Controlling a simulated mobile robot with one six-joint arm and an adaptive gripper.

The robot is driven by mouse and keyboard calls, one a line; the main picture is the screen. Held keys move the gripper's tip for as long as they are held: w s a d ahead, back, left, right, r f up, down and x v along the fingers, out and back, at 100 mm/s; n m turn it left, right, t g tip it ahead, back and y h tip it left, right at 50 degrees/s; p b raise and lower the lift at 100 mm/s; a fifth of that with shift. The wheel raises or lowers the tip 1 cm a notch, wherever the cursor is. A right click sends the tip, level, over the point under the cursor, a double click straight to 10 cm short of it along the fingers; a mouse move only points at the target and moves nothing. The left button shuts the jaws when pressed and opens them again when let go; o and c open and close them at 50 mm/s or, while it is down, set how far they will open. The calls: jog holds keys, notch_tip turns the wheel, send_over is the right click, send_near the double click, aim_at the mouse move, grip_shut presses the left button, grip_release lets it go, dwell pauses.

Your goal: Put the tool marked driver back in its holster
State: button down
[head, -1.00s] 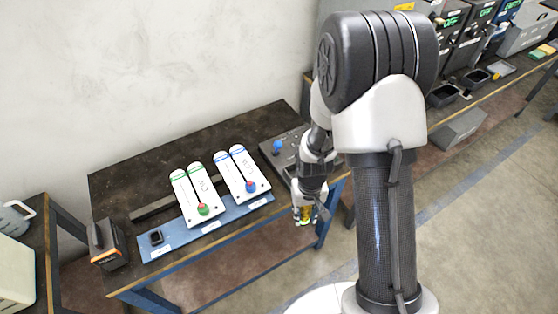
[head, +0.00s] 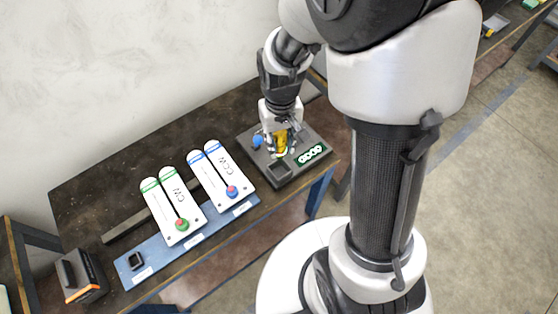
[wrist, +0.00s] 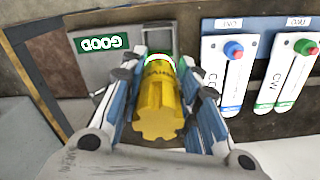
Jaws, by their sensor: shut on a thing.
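My gripper (head: 283,146) is shut on a yellow tool (head: 281,139) over the dark grey base (head: 311,134) at the table's right end. I cannot read the label surely. The fingers and tool hide part of the base, so I cannot tell whether the tool touches it. A small black square holder (head: 135,261) sits on the blue strip at the left; I cannot tell whether it is the holster.
An orange-black box (head: 82,277) stands farther left.

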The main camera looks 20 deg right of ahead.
notch_tip(320, 180, down, 10)
jog(key=b, duration=0.2)
jog(key=shift+f+b, duration=0.15)
jog(key=shift+b, duration=0.25)
jog(key=shift+f, duration=0.2)
jog(key=c, duration=1.2)
grip_release()
jog(key=shift+r, duration=0.15)
